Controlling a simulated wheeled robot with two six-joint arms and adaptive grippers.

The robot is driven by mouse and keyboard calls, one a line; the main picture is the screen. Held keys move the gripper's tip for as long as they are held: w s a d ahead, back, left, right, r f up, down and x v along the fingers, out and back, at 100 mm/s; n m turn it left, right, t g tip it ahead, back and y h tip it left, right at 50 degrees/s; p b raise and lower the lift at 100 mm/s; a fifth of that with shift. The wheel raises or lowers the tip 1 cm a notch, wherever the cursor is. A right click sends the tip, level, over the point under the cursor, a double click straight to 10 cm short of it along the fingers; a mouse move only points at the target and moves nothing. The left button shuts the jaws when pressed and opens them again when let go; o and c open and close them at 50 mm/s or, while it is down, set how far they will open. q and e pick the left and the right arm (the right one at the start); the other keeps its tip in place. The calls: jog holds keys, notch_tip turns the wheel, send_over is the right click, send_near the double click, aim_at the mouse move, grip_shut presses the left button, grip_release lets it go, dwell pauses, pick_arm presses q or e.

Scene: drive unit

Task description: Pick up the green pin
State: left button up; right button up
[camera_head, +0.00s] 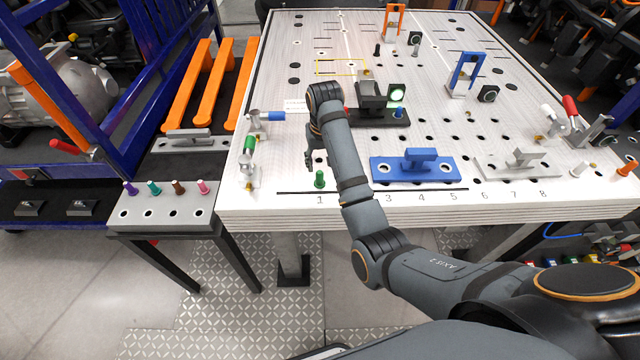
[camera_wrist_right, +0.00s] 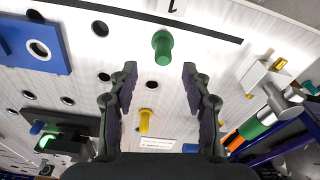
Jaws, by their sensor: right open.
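The green pin (camera_head: 319,179) stands on the white perforated table (camera_head: 270,192) near its front edge, by the printed number 1. In the right wrist view the green pin (camera_wrist_right: 162,45) shows ahead of the fingers, roughly centred between them and apart from both. My right gripper (camera_head: 311,160) is just behind the pin in the head view, above the table. In the wrist view the right gripper (camera_wrist_right: 160,75) is open, with nothing between its fingertips. My left gripper does not show in either view.
A blue block (camera_head: 415,169) and a grey block (camera_head: 515,164) lie to the right. A toggle clamp (camera_head: 248,165) stands left of the pin. A yellow pin (camera_wrist_right: 145,120) is nearer the palm in the wrist view. A side stand (camera_head: 165,212) holds several coloured pins.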

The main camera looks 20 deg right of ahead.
aim_at(320, 172)
jog(key=shift+w+f, duration=0.25)
jog(key=shift+f, duration=0.3)
jog(key=f+p, duration=0.2)
jog(key=shift+s+a+p, duration=0.15)
jog(key=shift+a+p, duration=0.05)
jog(key=shift+p, duration=0.1)
jog(key=f, duration=0.2)
jog(key=shift+w+f, duration=0.2)
jog(key=shift+f, duration=0.1)
jog(key=shift+w+f, duration=0.1)
jog(key=shift+f, duration=0.2)
jog(key=shift+r, duration=0.1)
grip_shut()
